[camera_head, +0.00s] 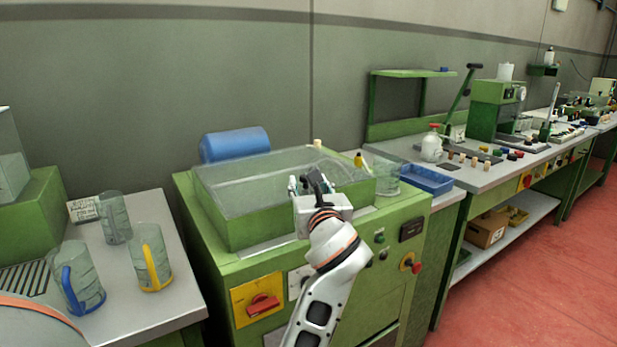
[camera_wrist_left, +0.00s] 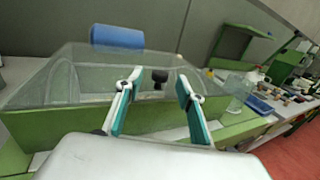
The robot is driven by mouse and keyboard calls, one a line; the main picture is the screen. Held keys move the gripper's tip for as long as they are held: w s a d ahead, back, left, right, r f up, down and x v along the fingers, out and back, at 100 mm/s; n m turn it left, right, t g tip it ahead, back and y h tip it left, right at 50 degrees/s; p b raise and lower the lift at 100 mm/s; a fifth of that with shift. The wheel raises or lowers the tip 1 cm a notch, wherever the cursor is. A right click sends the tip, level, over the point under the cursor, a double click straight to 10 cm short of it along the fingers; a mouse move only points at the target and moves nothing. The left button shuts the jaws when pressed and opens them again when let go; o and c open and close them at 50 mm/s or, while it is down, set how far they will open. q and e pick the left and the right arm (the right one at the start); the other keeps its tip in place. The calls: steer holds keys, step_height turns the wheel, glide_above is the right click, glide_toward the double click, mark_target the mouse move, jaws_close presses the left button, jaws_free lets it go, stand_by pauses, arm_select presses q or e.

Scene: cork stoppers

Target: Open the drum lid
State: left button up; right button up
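The drum lid (camera_head: 250,172) is a clear, see-through cover on the green machine (camera_head: 215,228). It looks closed, and it also shows in the left wrist view (camera_wrist_left: 75,78). A black knob (camera_wrist_left: 160,76) shows between the fingertips in the wrist view. My left gripper (camera_head: 312,183) is at the front of the lid, its fingers open on either side of the knob. In the wrist view the gripper (camera_wrist_left: 159,84) has clear gaps between its fingers and the knob. I cannot tell how far the knob is in depth. My right gripper is not in view.
A blue cylinder (camera_head: 235,144) lies behind the lid. Measuring jugs (camera_head: 150,262) stand on the left bench. A clear beaker (camera_head: 385,178) and blue tray (camera_head: 427,180) stand right of the lid. The machine front has a red switch (camera_head: 263,304).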

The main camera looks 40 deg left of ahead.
arm_select(q)
steer(key=x, duration=0.4)
steer(key=shift+w+f+b, duration=0.1)
steer(key=shift+f+b, duration=0.05)
steer(key=shift+b, duration=0.2)
steer(key=shift+w+a, duration=0.45)
steer(key=c, duration=1)
jaws_close()
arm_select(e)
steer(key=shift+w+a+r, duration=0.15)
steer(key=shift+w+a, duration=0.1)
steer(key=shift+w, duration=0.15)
